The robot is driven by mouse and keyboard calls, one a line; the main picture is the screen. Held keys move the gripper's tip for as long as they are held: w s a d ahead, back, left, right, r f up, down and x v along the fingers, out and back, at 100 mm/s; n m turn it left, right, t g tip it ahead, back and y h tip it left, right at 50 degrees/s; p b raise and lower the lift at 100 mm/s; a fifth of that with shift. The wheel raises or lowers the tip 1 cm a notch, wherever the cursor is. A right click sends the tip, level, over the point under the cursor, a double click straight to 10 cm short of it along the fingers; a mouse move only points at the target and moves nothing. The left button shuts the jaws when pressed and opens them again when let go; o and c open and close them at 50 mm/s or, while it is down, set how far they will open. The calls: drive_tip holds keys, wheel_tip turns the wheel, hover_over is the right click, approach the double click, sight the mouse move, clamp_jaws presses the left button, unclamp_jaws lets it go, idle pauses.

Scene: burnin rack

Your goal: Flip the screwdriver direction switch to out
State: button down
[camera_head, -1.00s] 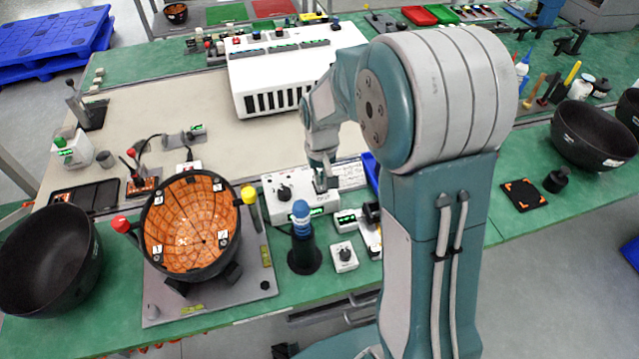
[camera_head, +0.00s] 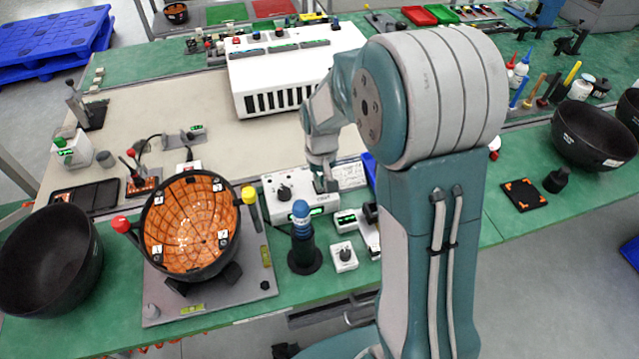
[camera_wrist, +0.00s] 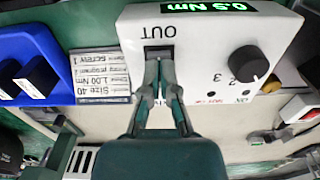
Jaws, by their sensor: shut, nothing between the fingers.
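The white screwdriver controller (camera_head: 271,210) stands on the bench at the middle of the head view. In the wrist view the same box (camera_wrist: 206,58) shows a black knob (camera_wrist: 248,63), a green torque display and the word OUT beside a dark switch slot (camera_wrist: 159,49). My gripper (camera_wrist: 160,62) is shut and empty. Its fingertips are at the edge of that slot, on the side away from the OUT label. The fingers partly hide the switch, and I cannot tell its position or whether they touch it. In the head view my gripper (camera_head: 326,186) is over the controller's right end.
A blue-topped screwdriver (camera_head: 302,221) stands in a black holder in front of the controller. A small white knob box (camera_head: 344,257) is to its right. An orange-lined bowl (camera_head: 147,259) is at left. A blue bin (camera_wrist: 32,45) lies beside the controller in the wrist view.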

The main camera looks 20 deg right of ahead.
drive_tip(key=shift+f, duration=0.4)
drive_tip(key=shift+r, duration=3.55)
drive_tip(key=shift+s+r, duration=0.15)
drive_tip(key=shift+r, duration=0.1)
drive_tip(key=s+r+t, duration=0.2)
drive_tip(key=s+r, duration=0.4)
drive_tip(key=s, duration=0.4)
drive_tip(key=s+r+t, duration=0.3)
drive_tip(key=s+r, duration=0.3)
drive_tip(key=s, duration=0.4)
drive_tip(key=shift+s+r+t, duration=0.3)
drive_tip(key=shift+s+r, duration=0.05)
